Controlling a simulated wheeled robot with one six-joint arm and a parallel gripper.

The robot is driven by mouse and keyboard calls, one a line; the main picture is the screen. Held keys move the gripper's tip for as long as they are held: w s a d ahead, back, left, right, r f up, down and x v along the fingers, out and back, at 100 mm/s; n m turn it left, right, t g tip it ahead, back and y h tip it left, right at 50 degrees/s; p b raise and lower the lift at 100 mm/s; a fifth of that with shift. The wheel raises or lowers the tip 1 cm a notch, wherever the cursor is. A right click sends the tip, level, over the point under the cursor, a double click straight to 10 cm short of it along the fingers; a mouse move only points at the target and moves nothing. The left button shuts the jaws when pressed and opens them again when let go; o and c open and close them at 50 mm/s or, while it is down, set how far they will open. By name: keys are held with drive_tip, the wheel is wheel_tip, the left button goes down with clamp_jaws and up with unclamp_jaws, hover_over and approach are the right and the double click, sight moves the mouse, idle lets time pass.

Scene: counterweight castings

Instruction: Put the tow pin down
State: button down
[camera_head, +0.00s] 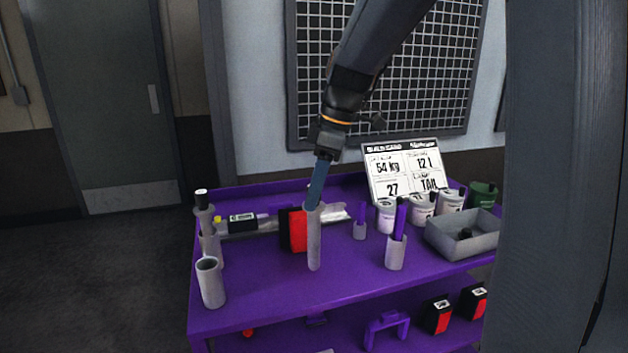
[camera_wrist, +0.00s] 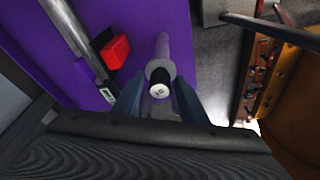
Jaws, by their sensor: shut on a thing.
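The tow pin (camera_head: 314,242) appears as a long grey shaft, roughly upright above the purple cart top (camera_head: 270,287). In the wrist view, the pin (camera_wrist: 162,48) shows a collar and a black cap with a white end. My gripper (camera_head: 315,204) is shut on its upper end, with a blue-grey finger on each side; the gripper also shows in the wrist view (camera_wrist: 158,100). The pin's lower end shows near the purple surface, but I cannot tell whether it touches.
A red and black block (camera_head: 298,231) stands close behind the pin. An empty grey tube (camera_head: 211,286) and a black-capped grey piece (camera_head: 204,213) are at left. A grey holder with a purple rod (camera_head: 396,253), white tubs (camera_head: 386,216) and a grey tray (camera_head: 452,245) are at right. The front middle is clear.

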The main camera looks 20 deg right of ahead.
drive_tip(key=shift+f+p, duration=0.3)
drive_tip(key=shift+f, duration=1.35)
drive_tip(key=c, duration=1.1)
unclamp_jaws()
drive_tip(key=shift+f, duration=0.2)
drive_tip(key=shift+r, duration=0.1)
drive_tip(key=b+v, duration=0.3)
drive_tip(key=v, duration=0.9)
drive_tip(key=s+a+f+m+h, duration=0.1)
drive_tip(key=s+f+m, duration=0.3)
drive_tip(key=f, duration=0.5)
drive_tip(key=s+a+f+m+h, duration=0.1)
drive_tip(key=s+f+m, duration=0.4)
drive_tip(key=f, duration=0.4)
drive_tip(key=s+a+f+m, duration=0.1)
drive_tip(key=s+f+m, duration=0.3)
drive_tip(key=s+f, duration=0.3)
wheel_tip(320, 180, down, 2)
drive_tip(key=shift+s+f+h, duration=0.1)
drive_tip(key=shift+f+h, duration=0.15)
drive_tip(key=shift+h, duration=0.15)
drive_tip(key=shift+g, duration=0.3)
